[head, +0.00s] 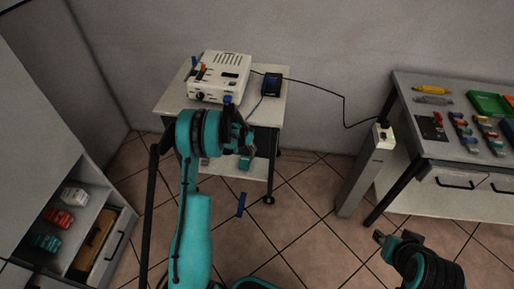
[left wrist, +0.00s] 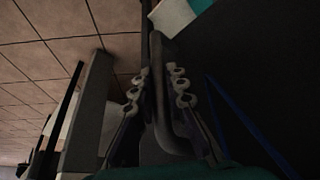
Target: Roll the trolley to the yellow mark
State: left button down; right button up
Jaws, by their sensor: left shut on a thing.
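The trolley (head: 270,110) has a pale top and a lower shelf on dark legs with castors, and stands near the back wall. My left gripper (head: 240,132) is at its front edge. In the left wrist view my left gripper (left wrist: 158,92) is shut around a dark bar (left wrist: 168,125), which looks like the trolley's handle. My right gripper (head: 392,240) is over the floor at the lower right, away from the trolley; its jaw state is unclear.
A white device (head: 219,77) and a dark box (head: 271,85) stand on the trolley. A black cable (head: 344,102) runs from it to a socket post (head: 367,170). A workbench (head: 440,149) is at right, an open shelf unit (head: 88,182) at left.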

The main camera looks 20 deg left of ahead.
pick_arm(q)
jog(key=shift+s+a, duration=0.1)
jog(key=shift+a, duration=0.15)
jog(key=c, duration=1.5)
grip_release()
jog(key=shift+a, duration=0.1)
jog(key=shift+c, duration=0.2)
jog(key=shift+r, duration=0.1)
jog(key=v, duration=1.1)
jog(key=shift+r, duration=0.4)
jog(key=shift+s, duration=0.15)
